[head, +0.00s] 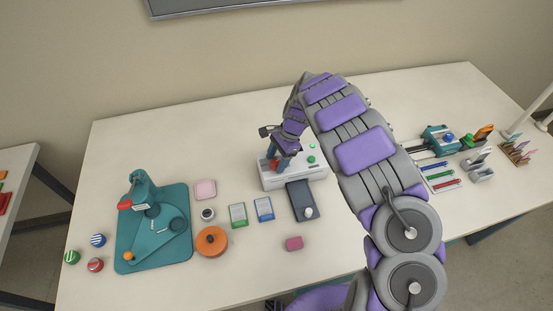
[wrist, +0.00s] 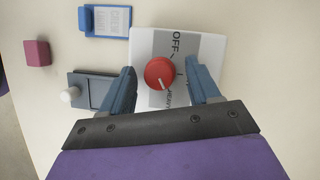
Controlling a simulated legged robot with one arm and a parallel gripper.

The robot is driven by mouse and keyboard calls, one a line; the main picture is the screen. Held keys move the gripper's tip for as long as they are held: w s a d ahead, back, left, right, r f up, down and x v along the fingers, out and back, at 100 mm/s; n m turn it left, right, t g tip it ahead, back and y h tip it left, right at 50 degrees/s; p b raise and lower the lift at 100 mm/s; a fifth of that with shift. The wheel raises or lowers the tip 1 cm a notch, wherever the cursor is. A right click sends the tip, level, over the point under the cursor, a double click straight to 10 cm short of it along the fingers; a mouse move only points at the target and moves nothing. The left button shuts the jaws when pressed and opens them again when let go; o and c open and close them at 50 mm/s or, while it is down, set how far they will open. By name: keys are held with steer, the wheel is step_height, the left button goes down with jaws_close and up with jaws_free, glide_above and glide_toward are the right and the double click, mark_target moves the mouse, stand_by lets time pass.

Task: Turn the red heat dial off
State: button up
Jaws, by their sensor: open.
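The red heat dial (wrist: 160,73) is a round knob with a white pointer line, set on a grey panel of the white laminator (wrist: 207,46). The panel bears "OFF" above the dial and a partly hidden word below it. The pointer slants down and slightly right, away from "OFF". My gripper (wrist: 163,84) is open, with one blue finger on each side of the dial and a visible gap to it. In the head view the laminator (head: 268,183) stands at the table's middle, and my gripper (head: 279,160) is over its left part, mostly hiding the dial.
A dark tray with a white knob (head: 303,200) sits before the laminator, with a pink block (head: 293,243) nearby. Blue (head: 264,208) and green (head: 238,215) cards lie to the left, beyond them a teal device (head: 150,225). Pens and a teal machine (head: 440,140) stand at right.

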steer(key=c, duration=1)
